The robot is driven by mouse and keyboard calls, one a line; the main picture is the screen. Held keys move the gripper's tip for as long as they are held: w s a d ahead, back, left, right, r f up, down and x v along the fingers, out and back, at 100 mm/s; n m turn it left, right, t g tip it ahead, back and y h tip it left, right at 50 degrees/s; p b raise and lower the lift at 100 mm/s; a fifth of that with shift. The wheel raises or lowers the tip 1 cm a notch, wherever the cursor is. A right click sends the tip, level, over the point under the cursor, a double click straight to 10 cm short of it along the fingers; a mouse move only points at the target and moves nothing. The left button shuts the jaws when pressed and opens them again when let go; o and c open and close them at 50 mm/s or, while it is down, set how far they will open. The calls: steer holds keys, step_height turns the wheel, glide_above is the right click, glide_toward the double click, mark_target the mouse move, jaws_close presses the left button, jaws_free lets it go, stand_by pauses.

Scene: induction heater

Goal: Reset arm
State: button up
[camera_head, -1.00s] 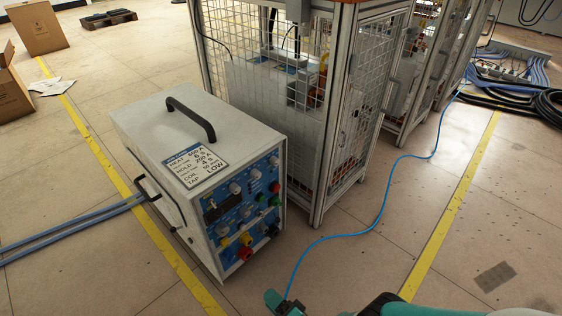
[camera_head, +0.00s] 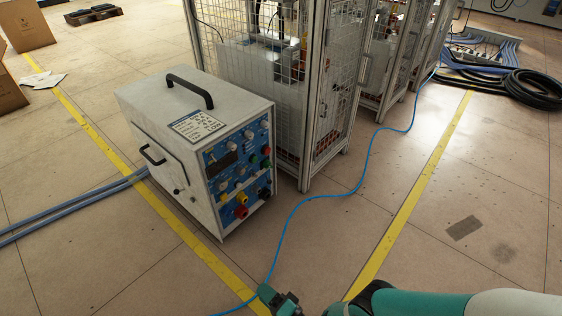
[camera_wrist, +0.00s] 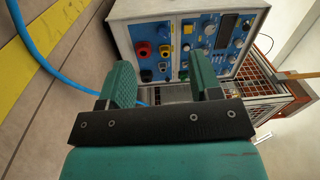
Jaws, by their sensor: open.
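The induction heater (camera_head: 199,150) is a grey box with a black top handle and a printed card on its top. Its blue front panel (camera_head: 240,165) carries a dark display, several knobs and red, green and yellow parts. The wrist view shows this panel (camera_wrist: 205,42) rotated, beyond my fingers. My gripper (camera_head: 280,300) is at the bottom edge of the head view, in front of the heater and apart from it. In the wrist view my gripper (camera_wrist: 163,82) has its two green fingers spread, with nothing between them.
A mesh cage (camera_head: 275,100) stands right behind the heater. A blue cable (camera_head: 368,165) runs along the floor past my gripper. Coiled black hoses (camera_head: 535,92) lie at the far right. Cardboard boxes (camera_head: 27,25) stand at the left. The floor at the right is open.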

steer(key=w+a+r+n+g+y, duration=0.1)
steer(key=w+a+r+n+g, duration=0.25)
steer(key=w+a+r, duration=0.35)
steer(key=w+a+r+n+g+y, duration=0.2)
steer(key=w+a+r+n, duration=0.25)
steer(key=w+r, duration=0.4)
step_height(320, 180, up, 18)
steer(key=w+n+g+h, duration=0.2)
steer(key=w+n+g, duration=0.1)
steer(key=n+g, duration=0.1)
steer(key=s+d+r+n+g+h, duration=0.1)
steer(key=s+d+r+h, duration=0.2)
steer(key=d+r, duration=0.4)
steer(key=s+d+r+n+g+h, duration=0.15)
steer(key=s+d+r, duration=0.3)
steer(key=r, duration=0.55)
steer(key=s+d+r+h, duration=0.2)
steer(key=s+d+h, duration=0.1)
steer(key=s+d, duration=0.7)
steer(key=s+d+r+h, duration=0.3)
steer(key=s+d+h, duration=0.1)
steer(key=s+d, duration=0.6)
step_height(320, 180, up, 37)
steer(key=p, duration=3.7)
steer(key=shift+a, duration=0.4)
steer(key=shift+w+m+y, duration=0.1)
steer(key=shift+m+y, duration=0.15)
steer(key=shift+c, duration=0.5)
